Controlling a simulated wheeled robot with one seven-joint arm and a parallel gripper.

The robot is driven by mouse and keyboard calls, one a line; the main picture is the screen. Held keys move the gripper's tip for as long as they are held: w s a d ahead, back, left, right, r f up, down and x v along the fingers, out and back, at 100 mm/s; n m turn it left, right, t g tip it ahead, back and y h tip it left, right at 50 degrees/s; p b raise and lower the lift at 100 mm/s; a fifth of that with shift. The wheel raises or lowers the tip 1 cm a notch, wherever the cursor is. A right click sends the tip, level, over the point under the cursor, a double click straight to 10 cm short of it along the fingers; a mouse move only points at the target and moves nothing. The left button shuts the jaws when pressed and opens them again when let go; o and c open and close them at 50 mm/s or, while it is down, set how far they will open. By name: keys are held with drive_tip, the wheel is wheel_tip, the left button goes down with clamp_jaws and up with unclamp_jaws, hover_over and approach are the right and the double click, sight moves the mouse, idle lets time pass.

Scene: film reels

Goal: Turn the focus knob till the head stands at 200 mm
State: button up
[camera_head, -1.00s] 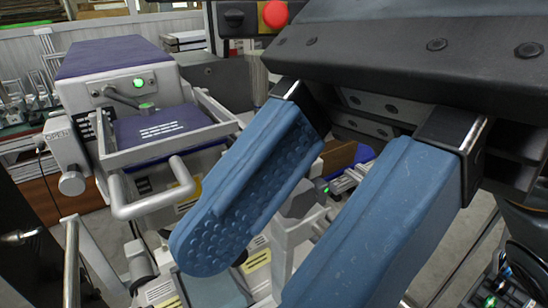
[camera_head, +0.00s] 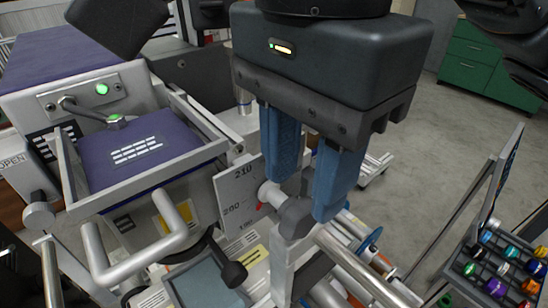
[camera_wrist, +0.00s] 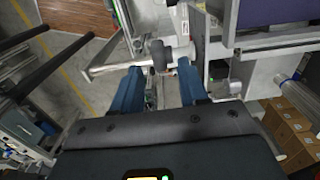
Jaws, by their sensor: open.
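The scale plate (camera_head: 238,190) is white, with 210 above 200 in the head view; a lower number is small. A red pointer (camera_head: 259,206) stands at its right edge, near the height of the 200 label; its exact reading cannot be told. A dark grey knob-like part (camera_head: 295,216) sits right of the scale on a pale shaft. In the wrist view a dark knob (camera_wrist: 158,56) shows just beyond my fingertips, between their lines. My gripper (camera_head: 303,197) is open, its blue fingers pointing down over the dark part. Contact cannot be told.
A purple-topped machine (camera_head: 128,148) with a bent pale handle (camera_head: 150,250) stands at left. Open floor (camera_head: 420,130) lies behind.

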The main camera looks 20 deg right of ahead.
sight(303, 205)
drive_tip(key=shift+f, duration=2.1)
clamp_jaws()
drive_tip(key=shift+f, duration=0.1)
drive_tip(key=shift+f, duration=0.15)
